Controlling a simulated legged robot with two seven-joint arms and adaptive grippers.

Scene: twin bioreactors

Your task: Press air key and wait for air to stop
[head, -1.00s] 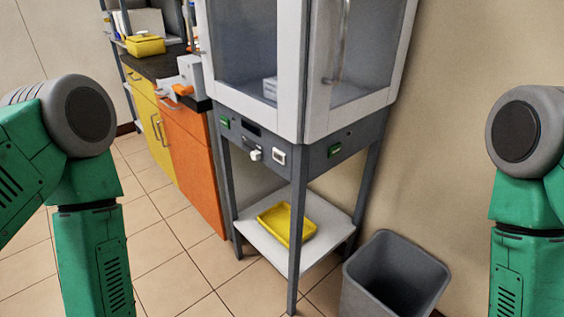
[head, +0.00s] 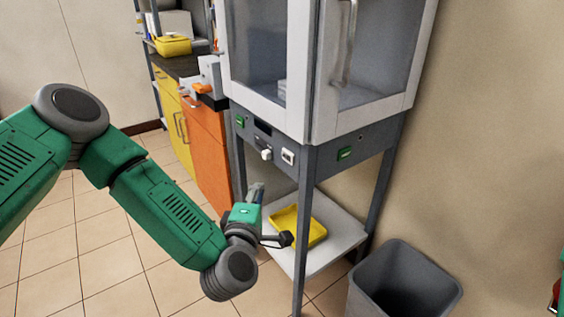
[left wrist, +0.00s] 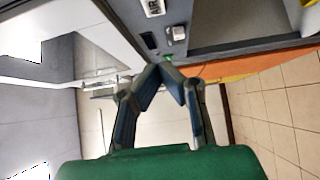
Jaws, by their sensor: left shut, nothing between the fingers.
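I cannot read which one is the air key. My left gripper (head: 257,190) is shut and empty, below and in front of the panel's left part, apart from it. In the left wrist view its fingertips (left wrist: 168,70) meet close to a green spot (left wrist: 195,57), with the knob (left wrist: 177,33) and white switch (left wrist: 153,7) beyond.
A yellow tray (head: 312,229) lies on the cabinet's lower shelf (head: 348,238), behind my left gripper. A grey bin (head: 405,285) stands at the right. An orange cupboard (head: 205,150) stands to the left. The cabinet's front leg (head: 303,230) is close to the gripper.

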